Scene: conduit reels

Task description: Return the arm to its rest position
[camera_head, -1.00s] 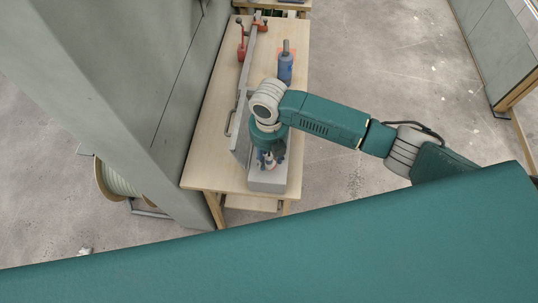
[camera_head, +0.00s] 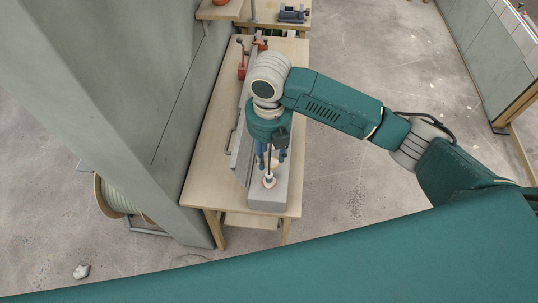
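My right arm comes in from the right over the wooden workbench (camera_head: 205,165). My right gripper (camera_head: 272,158) points down above a grey block (camera_head: 268,197) near the bench's front end. Its fingers look spread apart. A small item with a thin dark stem and a pale, reddish-ringed base (camera_head: 270,181) stands on the block below and between the fingers. The fingers look clear of its base; whether they touch the stem is too small to tell. My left gripper is out of view.
A grey rail (camera_head: 243,125) with red clamps (camera_head: 243,70) runs along the bench's left side, near a grey wall panel (camera_head: 130,90). Open floor (camera_head: 340,185) is to the right.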

